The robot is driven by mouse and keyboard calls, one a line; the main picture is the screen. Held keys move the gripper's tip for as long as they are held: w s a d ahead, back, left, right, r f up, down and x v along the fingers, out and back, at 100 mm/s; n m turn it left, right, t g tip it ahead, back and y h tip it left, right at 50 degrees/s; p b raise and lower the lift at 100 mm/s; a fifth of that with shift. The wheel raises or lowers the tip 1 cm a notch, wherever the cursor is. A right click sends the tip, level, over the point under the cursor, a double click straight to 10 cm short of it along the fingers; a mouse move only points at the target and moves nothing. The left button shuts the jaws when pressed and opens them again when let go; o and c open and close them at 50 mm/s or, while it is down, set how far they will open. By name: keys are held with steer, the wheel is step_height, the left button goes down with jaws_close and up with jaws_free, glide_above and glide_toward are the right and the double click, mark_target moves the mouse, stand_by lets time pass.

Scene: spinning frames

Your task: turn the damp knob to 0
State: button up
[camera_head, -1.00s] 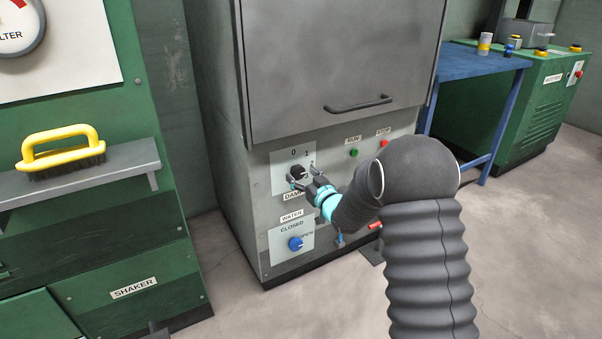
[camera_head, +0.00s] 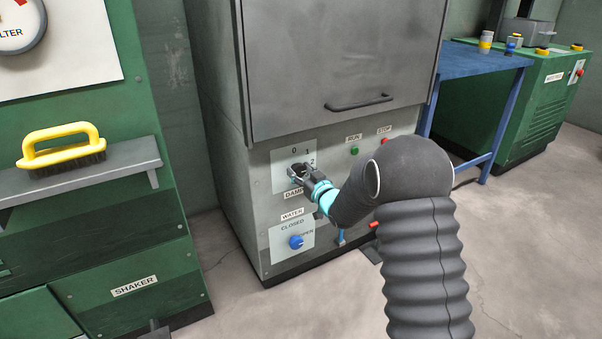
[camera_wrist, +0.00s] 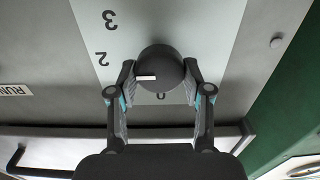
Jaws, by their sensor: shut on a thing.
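The damp knob (camera_wrist: 165,60) is a round black knob with a white pointer mark on a pale dial plate (camera_wrist: 190,25). In the wrist view, which is upside down, the mark points left towards one finger. The figures 3 and 2 show at the left, and 0 is partly hidden below the knob; I cannot see 1 there. My gripper (camera_wrist: 160,82) is shut on the knob, one finger on each side. In the head view my gripper (camera_head: 301,171) covers much of the knob and part of the DAMP label (camera_head: 292,194).
A blue water knob (camera_head: 296,242) sits just below. The green RUN button (camera_head: 354,151) and red STOP button (camera_head: 382,140) are to the right. A door with a dark handle (camera_head: 358,103) is above. A shelf with a yellow brush (camera_head: 62,150) stands at the left.

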steer(key=shift+f+b, duration=0.15)
steer(key=shift+b, duration=0.15)
steer(key=shift+f+n+b, duration=0.15)
steer(key=shift+n+b, duration=0.45)
steer(key=shift+b, duration=0.55)
steer(key=n+b, duration=0.2)
steer(key=b, duration=0.2)
steer(key=shift+f+n, duration=0.1)
steer(key=shift+n, duration=0.2)
steer(key=n+b, duration=0.2)
steer(key=shift+r+n+b, duration=0.2)
steer(key=shift+n+b, duration=0.1)
steer(key=shift+b, duration=0.05)
steer(key=n, duration=0.5)
steer(key=shift+a+r, duration=0.1)
steer(key=n, duration=0.6)
steer(key=shift+n, duration=0.3)
steer(key=o, duration=1.1)
